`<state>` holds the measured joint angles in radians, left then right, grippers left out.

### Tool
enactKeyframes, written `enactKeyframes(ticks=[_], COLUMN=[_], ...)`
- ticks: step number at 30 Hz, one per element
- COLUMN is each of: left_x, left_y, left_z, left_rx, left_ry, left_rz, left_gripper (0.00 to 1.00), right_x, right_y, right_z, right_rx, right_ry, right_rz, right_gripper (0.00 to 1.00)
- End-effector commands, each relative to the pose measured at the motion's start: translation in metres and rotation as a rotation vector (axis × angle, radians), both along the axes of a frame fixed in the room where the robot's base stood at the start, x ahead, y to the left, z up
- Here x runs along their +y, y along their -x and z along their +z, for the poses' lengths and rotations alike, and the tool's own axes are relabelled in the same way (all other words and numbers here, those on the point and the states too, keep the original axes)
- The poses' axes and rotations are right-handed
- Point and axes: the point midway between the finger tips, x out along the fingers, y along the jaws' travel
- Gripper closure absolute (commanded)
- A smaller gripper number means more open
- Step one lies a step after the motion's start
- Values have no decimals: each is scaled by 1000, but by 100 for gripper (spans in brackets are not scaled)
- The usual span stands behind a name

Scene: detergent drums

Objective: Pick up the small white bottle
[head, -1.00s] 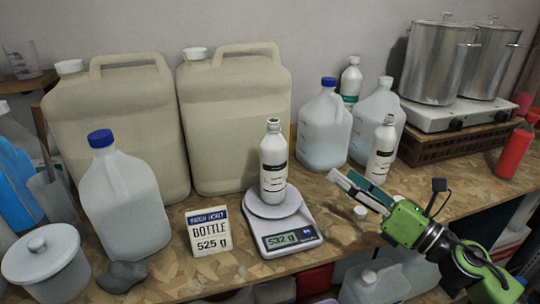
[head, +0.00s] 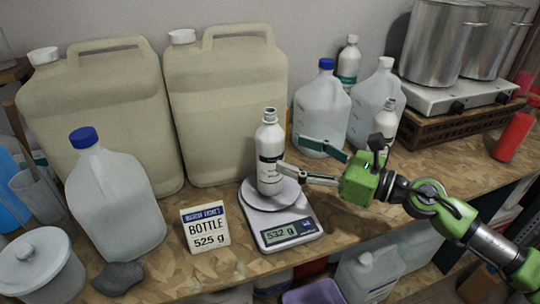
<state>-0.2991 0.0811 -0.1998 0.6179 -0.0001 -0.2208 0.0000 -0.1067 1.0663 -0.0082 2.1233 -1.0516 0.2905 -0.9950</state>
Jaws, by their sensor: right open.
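The scale's display reads 532 g. My right gripper (head: 293,154) is open and comes in from the right. Its near fingertip is at the bottle's right edge, and I cannot tell if it touches. Its far finger points past the bottle's right side. A similar white bottle (head: 386,118) stands further right, partly hidden by my gripper. Another with a green label (head: 349,60) stands behind the jugs. My left gripper is not in view.
A card reading BOTTLE 525 g (head: 206,228) stands left of the scale. Two large beige canisters (head: 226,110) stand behind. Translucent jugs (head: 320,108) stand behind my gripper, and a blue-capped jug (head: 115,200) is at left. Two steel pots (head: 444,45) sit at right.

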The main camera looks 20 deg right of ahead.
Motion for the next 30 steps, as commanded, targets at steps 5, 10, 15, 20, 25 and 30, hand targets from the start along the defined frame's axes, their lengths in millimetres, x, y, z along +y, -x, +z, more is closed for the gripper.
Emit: enactKeyframes(ticks=[5,10,15,20,25,30], left_x=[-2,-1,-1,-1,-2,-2], left_y=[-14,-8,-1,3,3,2], left_z=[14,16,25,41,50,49], left_rx=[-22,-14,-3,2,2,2], left_ry=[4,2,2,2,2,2], left_rz=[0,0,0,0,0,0], left_gripper=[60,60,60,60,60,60], right_x=[10,15,20,31,43,46], right_y=[-12,-17,-26,-45,-58,-60], right_z=[4,1,3,3,0,-4], right_rx=[-3,0,-2,-2,-1,0], right_ry=[-3,-1,-3,-6,-3,0], right_rz=[-1,0,-1,-1,-1,0], right_gripper=[35,35,35,35,35,35])
